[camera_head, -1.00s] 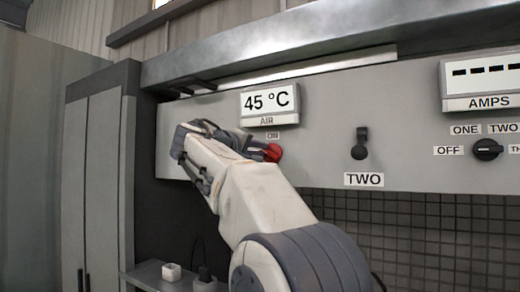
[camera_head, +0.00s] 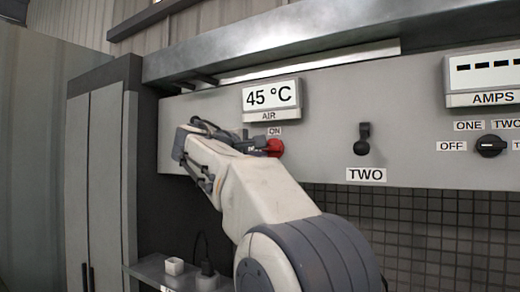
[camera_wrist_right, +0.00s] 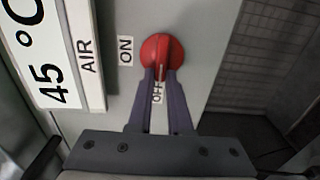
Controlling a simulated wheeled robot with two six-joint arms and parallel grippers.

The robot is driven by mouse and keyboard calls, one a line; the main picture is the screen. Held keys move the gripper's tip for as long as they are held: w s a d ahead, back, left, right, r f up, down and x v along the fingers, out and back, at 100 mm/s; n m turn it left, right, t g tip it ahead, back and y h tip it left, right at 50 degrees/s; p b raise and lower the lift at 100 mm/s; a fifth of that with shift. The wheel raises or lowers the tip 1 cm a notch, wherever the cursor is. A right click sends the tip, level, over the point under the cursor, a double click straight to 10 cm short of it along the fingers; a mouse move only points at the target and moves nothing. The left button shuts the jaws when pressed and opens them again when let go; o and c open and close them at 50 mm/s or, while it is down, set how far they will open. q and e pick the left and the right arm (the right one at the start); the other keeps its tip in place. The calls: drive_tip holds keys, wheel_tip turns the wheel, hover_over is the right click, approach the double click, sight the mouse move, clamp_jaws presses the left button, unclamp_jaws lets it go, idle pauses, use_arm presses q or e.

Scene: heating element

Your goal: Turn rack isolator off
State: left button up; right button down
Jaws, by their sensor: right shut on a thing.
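The rack isolator is a red rotary knob (camera_head: 275,147) on the grey panel, below the AIR display. In the right wrist view the knob (camera_wrist_right: 162,48) has an ON label (camera_wrist_right: 126,50) to its left and an OFF label (camera_wrist_right: 157,92) below it. Its raised grip runs up and down in that view, in line with OFF. My right gripper (camera_wrist_right: 163,76) is shut on the knob's grip, with a finger on each side. My left gripper is not in view.
The AIR display (camera_head: 270,97) reads 45 °C just above the knob. To the right are a black lever (camera_head: 363,140) over a TWO label and a black selector (camera_head: 490,146). A small shelf (camera_head: 150,273) with a white block (camera_head: 174,266) lies below.

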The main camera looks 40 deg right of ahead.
drive_tip(key=c, duration=0.8)
unclamp_jaws()
drive_tip(key=shift+c, duration=0.2)
drive_tip(key=shift+s+a+f, duration=0.1)
drive_tip(key=shift+s+a, duration=0.05)
drive_tip(key=shift+a, duration=0.35)
drive_tip(key=b+v, duration=0.3)
drive_tip(key=v, duration=0.6)
drive_tip(key=shift+a, duration=0.25)
